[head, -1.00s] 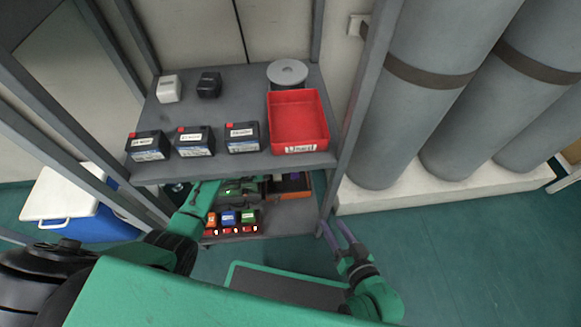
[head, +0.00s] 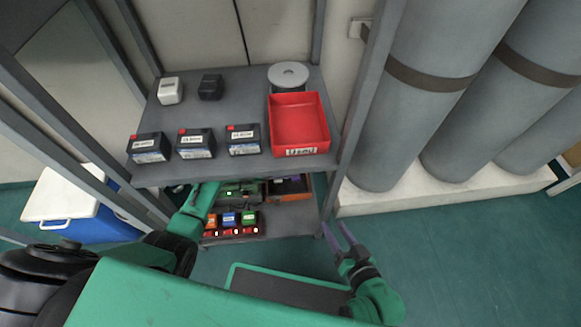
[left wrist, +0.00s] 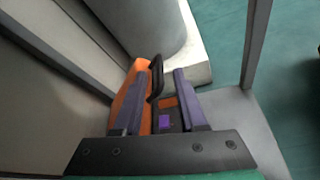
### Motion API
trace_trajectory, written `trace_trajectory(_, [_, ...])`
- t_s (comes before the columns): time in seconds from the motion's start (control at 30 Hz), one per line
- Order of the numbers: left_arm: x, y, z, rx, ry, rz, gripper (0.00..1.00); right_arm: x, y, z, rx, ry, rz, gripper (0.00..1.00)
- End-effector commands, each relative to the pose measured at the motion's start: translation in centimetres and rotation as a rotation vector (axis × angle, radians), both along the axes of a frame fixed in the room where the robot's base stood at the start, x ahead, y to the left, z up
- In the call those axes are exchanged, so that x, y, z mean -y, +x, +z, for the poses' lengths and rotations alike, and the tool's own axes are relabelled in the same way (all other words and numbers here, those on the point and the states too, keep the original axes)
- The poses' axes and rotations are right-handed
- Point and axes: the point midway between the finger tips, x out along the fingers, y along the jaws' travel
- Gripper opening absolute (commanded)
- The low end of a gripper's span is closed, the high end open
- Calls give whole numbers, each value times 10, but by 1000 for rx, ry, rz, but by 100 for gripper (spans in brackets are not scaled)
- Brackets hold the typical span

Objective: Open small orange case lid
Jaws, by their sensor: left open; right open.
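The small orange case (head: 290,196) is on the lower shelf, partly hidden under the upper shelf in the head view. In the left wrist view the case (left wrist: 132,78) shows an orange panel at left with a dark handle (left wrist: 156,78). Beside the panel is a dark area with orange and purple patches. My left gripper (left wrist: 164,74) is open, its purple fingers over the case near the handle; contact cannot be told. The upper shelf hides its tips in the head view. My right gripper (head: 337,234) is open and empty, right of the shelf unit.
A red bin (head: 298,125), several batteries (head: 196,143) and a grey spool (head: 288,74) occupy the upper shelf (head: 230,105). A tray of coloured items (head: 230,219) sits at the lower shelf's front. Grey cylinders (head: 415,90) stand right. A blue cooler (head: 85,205) stands left.

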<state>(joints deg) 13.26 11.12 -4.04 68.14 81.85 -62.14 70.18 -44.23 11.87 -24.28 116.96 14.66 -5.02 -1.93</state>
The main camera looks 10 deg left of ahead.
Motion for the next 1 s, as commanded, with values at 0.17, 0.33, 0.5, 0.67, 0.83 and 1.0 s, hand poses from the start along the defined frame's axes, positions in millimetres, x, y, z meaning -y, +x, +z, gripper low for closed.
trace_trajectory(0.17, [-27,-13,17,-2,4,3,41,0,0,22,-19,-16,17,50])
trace_trajectory(0.33, [-54,-27,27,-2,2,4,41,1,0,37,-33,-31,29,50])
trace_trajectory(0.5, [-61,-31,27,0,2,0,41,1,0,37,-40,-35,31,50])
trace_trajectory(0.67, [-61,-31,27,0,3,1,30,1,0,36,-41,-35,30,50])
trace_trajectory(0.83, [-58,-55,-8,92,197,-54,0,1,0,36,-39,-35,30,50])
trace_trajectory(1.0, [-33,-132,-54,650,849,-392,0,1,1,37,-38,-35,30,50])
